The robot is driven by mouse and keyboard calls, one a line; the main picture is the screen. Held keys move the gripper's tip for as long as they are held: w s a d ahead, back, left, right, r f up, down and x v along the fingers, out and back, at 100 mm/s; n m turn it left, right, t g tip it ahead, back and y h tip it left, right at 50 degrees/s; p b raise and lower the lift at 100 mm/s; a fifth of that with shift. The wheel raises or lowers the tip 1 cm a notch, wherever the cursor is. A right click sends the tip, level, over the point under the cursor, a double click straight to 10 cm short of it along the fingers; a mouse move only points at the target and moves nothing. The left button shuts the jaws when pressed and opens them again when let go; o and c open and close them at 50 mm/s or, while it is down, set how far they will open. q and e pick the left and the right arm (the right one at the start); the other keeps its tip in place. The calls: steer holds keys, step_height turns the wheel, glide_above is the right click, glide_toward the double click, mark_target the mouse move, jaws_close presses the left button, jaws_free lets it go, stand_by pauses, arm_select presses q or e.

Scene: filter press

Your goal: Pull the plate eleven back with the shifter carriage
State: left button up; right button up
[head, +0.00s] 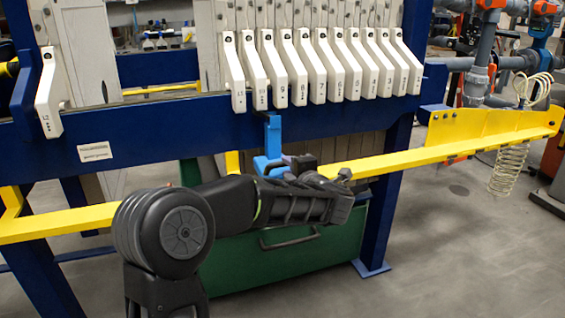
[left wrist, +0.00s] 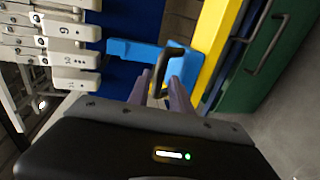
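Plate eleven's white handle (head: 232,72) is the leftmost of the closely packed row on the blue side rail (head: 190,130) in the head view. The blue shifter carriage (head: 271,138) hangs on the rail to the right of plate eleven's handle. It also shows in the left wrist view (left wrist: 135,50), with a black handle bar (left wrist: 162,68). My left gripper (head: 297,163) is at the carriage, below the rail. In the left wrist view its purple fingers (left wrist: 158,88) stand apart, one on each side of the black bar. Whether they touch it is unclear. My right gripper is out of view.
Plate twelve's handle (head: 48,95) stands alone at the far left, with a wide gap before plate eleven. A yellow rail (head: 420,155) runs in front of the press. A green bin (head: 260,258) stands below. A coiled hose (head: 510,165) hangs at the right.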

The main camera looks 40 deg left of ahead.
arm_select(q)
glide_toward(276, 155)
steer(key=a, duration=0.2)
steer(key=shift+w+a+b, duration=0.25)
steer(key=shift+b, duration=0.05)
steer(key=shift+c, duration=0.2)
jaws_close()
steer(key=shift+f, duration=0.1)
stand_by(1.1)
